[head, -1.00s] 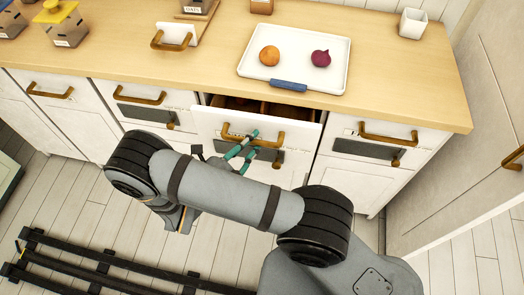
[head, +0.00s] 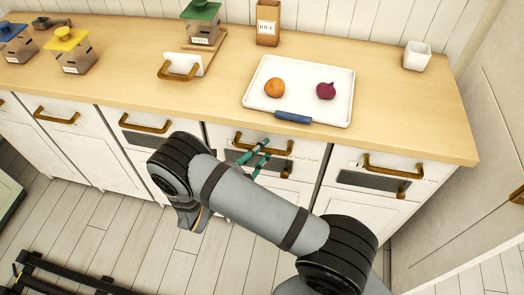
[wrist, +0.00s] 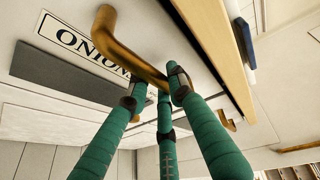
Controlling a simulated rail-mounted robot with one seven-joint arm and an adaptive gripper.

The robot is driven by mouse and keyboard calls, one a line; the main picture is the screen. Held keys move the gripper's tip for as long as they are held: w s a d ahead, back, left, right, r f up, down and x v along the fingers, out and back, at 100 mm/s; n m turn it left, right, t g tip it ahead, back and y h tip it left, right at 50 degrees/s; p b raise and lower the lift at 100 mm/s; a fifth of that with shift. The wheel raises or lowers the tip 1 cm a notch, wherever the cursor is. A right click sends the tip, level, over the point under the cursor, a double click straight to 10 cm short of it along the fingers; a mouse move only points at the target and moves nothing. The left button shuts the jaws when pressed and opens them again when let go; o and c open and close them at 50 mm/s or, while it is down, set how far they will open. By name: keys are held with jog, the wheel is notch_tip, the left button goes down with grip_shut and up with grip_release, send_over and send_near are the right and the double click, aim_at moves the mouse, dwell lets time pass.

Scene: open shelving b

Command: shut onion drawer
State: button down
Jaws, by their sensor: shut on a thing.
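The onion drawer (head: 222,135) is the white drawer below the tray, and its front sits in line with its neighbours, with no gap visible above it. My gripper (head: 262,156) is at the handle in the head view. In the wrist view my gripper's green fingers (wrist: 156,92) are closed around the right part of the handle. My arm hides part of the cabinet below.
A white tray (head: 254,95) with an orange-brown onion (head: 274,88) and a red onion (head: 326,91) stands on the wooden counter (head: 395,120) above the drawer. Neighbouring drawer handles (head: 145,126) (head: 393,170) stick out on both sides. A tall cabinet (head: 450,220) stands at the right.

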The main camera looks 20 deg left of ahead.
jog(key=shift+w+a+r, duration=0.1)
jog(key=shift+w+r, duration=0.1)
jog(key=c, duration=1.8)
grip_release()
jog(key=shift+w+f, duration=0.1)
jog(key=shift+o, duration=1.4)
jog(key=shift+s, duration=0.25)
jog(key=v, duration=1.1)
jog(key=shift+s, duration=0.3)
jog(key=shift+w+a, duration=0.1)
